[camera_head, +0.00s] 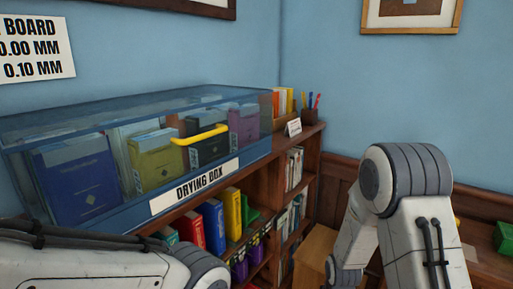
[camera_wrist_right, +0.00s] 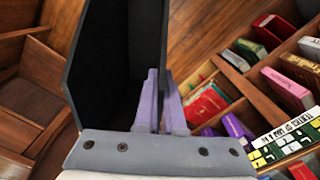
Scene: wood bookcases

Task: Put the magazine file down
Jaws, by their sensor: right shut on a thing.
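The black magazine file (camera_wrist_right: 118,65) fills the upper middle of the right wrist view, its open inside towards the camera. My right gripper (camera_wrist_right: 160,100) is shut on one wall of it, with a pale purple finger on each side of that wall. The file's far end runs out of the top of the frame. In the head view my right arm comes down at the right, and neither its gripper nor the held file shows. My left arm lies along the bottom left of the head view, its gripper out of frame.
A clear drying box (camera_head: 105,215) holding several files stands on the bookcase (camera_head: 312,150). Books (camera_head: 214,226) fill the shelves below. A wooden surface (camera_head: 316,247) stands beside the bookcase. In the wrist view, a shelf unit with books (camera_wrist_right: 289,88) is at right, empty wooden compartments (camera_wrist_right: 30,80) at left.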

